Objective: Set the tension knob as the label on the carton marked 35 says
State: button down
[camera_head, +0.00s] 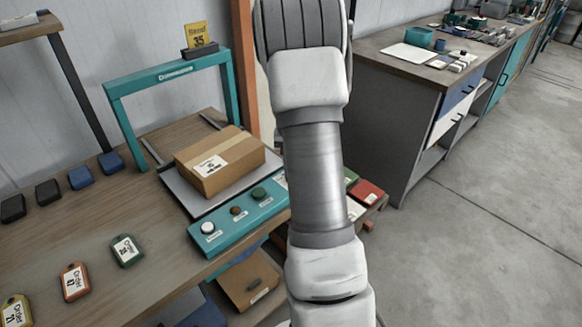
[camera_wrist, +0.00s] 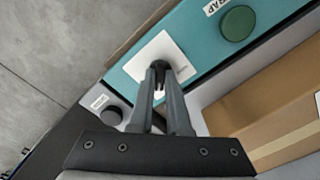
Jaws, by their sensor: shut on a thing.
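A brown carton (camera_head: 225,178) with a white label (camera_head: 209,167) lies on the strapping machine; the label's writing is too small to read. The carton's side also shows at the right of the wrist view (camera_wrist: 280,115). A teal control panel (camera_head: 228,230) runs along the machine's front. In the wrist view my gripper (camera_wrist: 158,80) is over a white square plate (camera_wrist: 148,58) on this panel. Its fingers are shut on a small knob there, mostly hidden between them, so its setting cannot be read. My arm hides the gripper in the head view.
A green button (camera_wrist: 237,23) sits beside the plate. A yellow sign reading "Send 35" (camera_head: 196,35) stands on the teal arch (camera_head: 165,73). Order tags (camera_head: 127,250) lie on the left bench. Another carton (camera_head: 248,280) is below. Open floor (camera_head: 470,220) lies at right.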

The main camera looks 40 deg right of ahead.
jog(key=c, duration=0.9)
grip_release()
notch_tip(320, 180, up, 17)
jog(key=shift+r+p, duration=0.2)
jog(key=shift+p, duration=1)
